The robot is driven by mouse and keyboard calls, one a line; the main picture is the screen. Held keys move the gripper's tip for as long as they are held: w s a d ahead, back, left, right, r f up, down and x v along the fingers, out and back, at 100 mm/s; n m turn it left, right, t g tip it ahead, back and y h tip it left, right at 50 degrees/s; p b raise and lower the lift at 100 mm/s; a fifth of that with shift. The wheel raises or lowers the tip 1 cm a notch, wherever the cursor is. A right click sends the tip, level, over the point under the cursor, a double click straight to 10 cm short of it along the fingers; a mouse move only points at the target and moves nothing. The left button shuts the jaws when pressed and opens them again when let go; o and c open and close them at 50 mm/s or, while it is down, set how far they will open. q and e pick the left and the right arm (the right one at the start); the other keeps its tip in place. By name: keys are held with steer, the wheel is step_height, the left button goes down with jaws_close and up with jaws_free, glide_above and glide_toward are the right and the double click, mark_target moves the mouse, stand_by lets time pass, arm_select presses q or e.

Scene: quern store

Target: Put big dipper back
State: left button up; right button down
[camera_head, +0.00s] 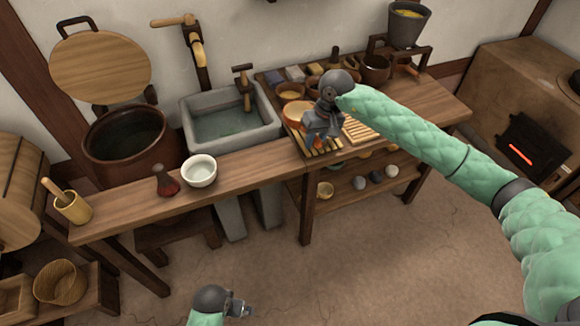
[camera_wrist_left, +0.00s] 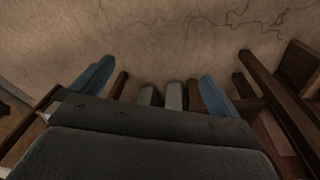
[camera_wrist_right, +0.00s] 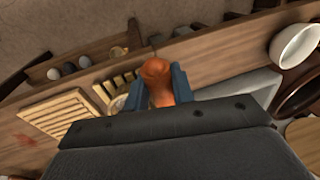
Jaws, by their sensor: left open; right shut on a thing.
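My right gripper (camera_head: 322,128) reaches over the worktop just right of the sink, pointing down. In the right wrist view its jaws (camera_wrist_right: 158,88) are shut on an orange-brown rounded thing (camera_wrist_right: 157,72), which looks like the big dipper. In the head view an orange bowl-shaped part (camera_head: 297,114) shows beside the gripper, partly hidden by it. I cannot tell whether it touches the worktop. My left gripper (camera_head: 238,305) is low at the front over the floor, open and empty; its spread fingers (camera_wrist_left: 157,85) show in the left wrist view.
The stone sink (camera_head: 228,118) holds water, with a brown tub (camera_head: 126,140) to its left. A white bowl (camera_head: 199,170) and a dark red bottle (camera_head: 166,180) stand on the front counter. Slatted racks (camera_wrist_right: 60,115) and small bowls crowd the worktop near my right gripper. The floor ahead is clear.

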arm_select(q)
steer(key=s+a+f+p, duration=0.1)
steer(key=s+f+p, duration=0.1)
steer(key=f, duration=0.8)
steer(key=s+a+f+p, duration=0.1)
steer(key=f+p, duration=0.3)
steer(key=f, duration=0.7)
steer(key=shift+s+a+f, duration=0.2)
steer(key=shift+s+a, duration=0.15)
steer(key=shift+a, duration=0.35)
arm_select(e)
steer(key=s+a+f, duration=0.1)
steer(key=a+f, duration=0.1)
steer(key=f, duration=0.1)
steer(key=s+a+f, duration=0.2)
steer(key=f, duration=0.1)
steer(key=s+a+f, duration=0.1)
steer(key=a+f, duration=0.2)
steer(key=shift+s+a+f, duration=0.1)
steer(key=shift+s+f, duration=0.2)
arm_select(q)
steer(key=shift+r, duration=0.25)
arm_select(e)
steer(key=shift+f, duration=0.1)
steer(key=c, duration=1.2)
jaws_free()
arm_select(q)
steer(key=shift+w+d+r, duration=0.1)
